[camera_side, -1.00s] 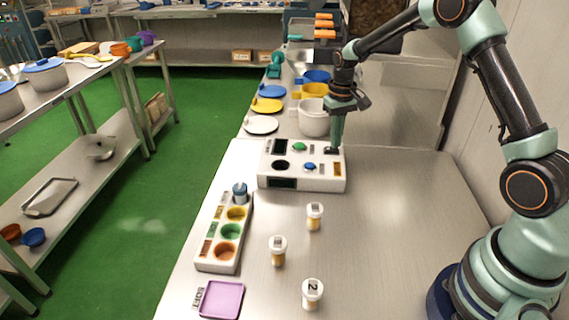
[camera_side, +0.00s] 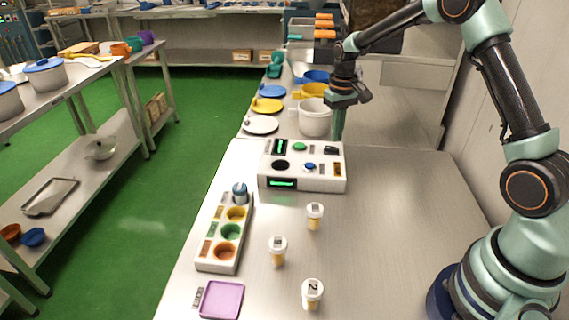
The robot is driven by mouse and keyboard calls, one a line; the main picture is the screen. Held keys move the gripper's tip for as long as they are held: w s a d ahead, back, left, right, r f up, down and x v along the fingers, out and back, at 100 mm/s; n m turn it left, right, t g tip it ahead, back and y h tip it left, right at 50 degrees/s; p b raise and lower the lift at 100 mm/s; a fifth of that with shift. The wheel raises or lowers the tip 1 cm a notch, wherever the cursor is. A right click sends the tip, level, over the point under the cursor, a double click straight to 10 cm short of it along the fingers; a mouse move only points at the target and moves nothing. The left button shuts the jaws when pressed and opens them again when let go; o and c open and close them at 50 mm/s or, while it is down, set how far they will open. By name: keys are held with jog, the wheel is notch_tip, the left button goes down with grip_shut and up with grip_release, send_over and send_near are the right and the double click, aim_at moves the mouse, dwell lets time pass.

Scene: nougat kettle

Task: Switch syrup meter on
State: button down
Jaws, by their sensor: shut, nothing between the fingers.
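The syrup meter (camera_side: 325,185) is a white box on the steel table, with a black rocker switch (camera_side: 331,150) at its far right corner. Its two displays, one at the top left (camera_side: 280,147) and one on the front (camera_side: 283,184), glow green. A green button (camera_side: 299,146), a blue knob (camera_side: 309,166) and a dark round well (camera_side: 281,165) are on its top. My gripper (camera_side: 338,138) is shut and empty, pointing down just behind and above the switch; it appears apart from it.
A white rack (camera_side: 204,256) with coloured wells holds a blue-grey capped vial (camera_side: 240,190). Three white-capped vials (camera_side: 314,211) stand in front of the meter. A purple tray (camera_side: 222,300) lies at the front. A white pot (camera_side: 314,122) stands behind my gripper. The table's right side is clear.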

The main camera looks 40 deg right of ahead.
aim_at(335, 149)
jog(key=shift+r, duration=2.25)
jog(key=shift+r, duration=0.1)
jog(key=s+a+r+n+t, duration=0.1)
jog(key=s+a+r+t, duration=0.2)
jog(key=s+a+r, duration=0.65)
jog(key=s+a+r+n+t, duration=0.2)
jog(key=s, duration=0.7)
jog(key=shift+s+a+t, duration=0.2)
jog(key=shift+s+t, duration=0.1)
